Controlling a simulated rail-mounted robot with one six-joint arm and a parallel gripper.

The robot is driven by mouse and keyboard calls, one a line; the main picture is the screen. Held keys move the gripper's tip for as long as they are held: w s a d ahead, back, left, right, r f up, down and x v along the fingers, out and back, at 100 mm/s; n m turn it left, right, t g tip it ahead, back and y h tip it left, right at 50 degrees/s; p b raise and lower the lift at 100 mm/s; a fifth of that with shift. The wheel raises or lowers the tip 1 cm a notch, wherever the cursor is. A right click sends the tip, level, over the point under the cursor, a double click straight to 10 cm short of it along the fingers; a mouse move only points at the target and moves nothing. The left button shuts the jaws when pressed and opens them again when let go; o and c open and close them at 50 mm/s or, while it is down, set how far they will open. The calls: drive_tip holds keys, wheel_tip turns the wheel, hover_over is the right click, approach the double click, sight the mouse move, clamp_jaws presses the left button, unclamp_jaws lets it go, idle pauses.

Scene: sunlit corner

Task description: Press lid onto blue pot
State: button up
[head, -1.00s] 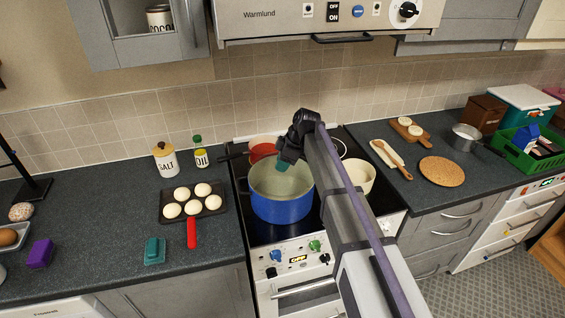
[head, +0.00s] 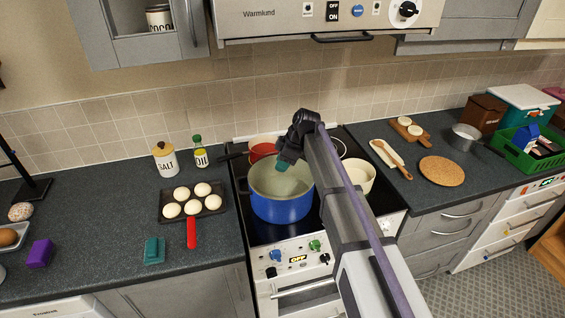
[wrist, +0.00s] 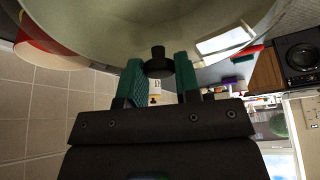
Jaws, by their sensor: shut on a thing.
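The blue pot (head: 282,209) stands upright on the front left of the hob. My gripper (head: 284,167) is over the pot's mouth, pointing down, with its green fingertips near the rim level. In the wrist view my gripper (wrist: 159,75) is shut on a small black knob (wrist: 158,62), one green finger on each side. The knob belongs to the lid (wrist: 110,38), which looks like clear glass with a thin curved edge. In the head view the lid is hard to make out against the pot's pale inside. I cannot tell whether its edge touches the pot rim all round.
A red pan (head: 262,147) stands behind the pot and a cream pot (head: 361,176) to its right, both close by. A tray of pale buns (head: 193,205) lies on the left counter. The hood (head: 325,22) hangs above. The counter front left has free room.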

drive_tip(key=shift+f+b, duration=0.5)
idle(1.2)
drive_tip(key=o, duration=1.1)
drive_tip(key=shift+o, duration=0.5)
drive_tip(key=o, duration=0.4)
drive_tip(key=shift+r, duration=0.15)
wheel_tip(320, 180, up, 7)
drive_tip(key=p, duration=0.7)
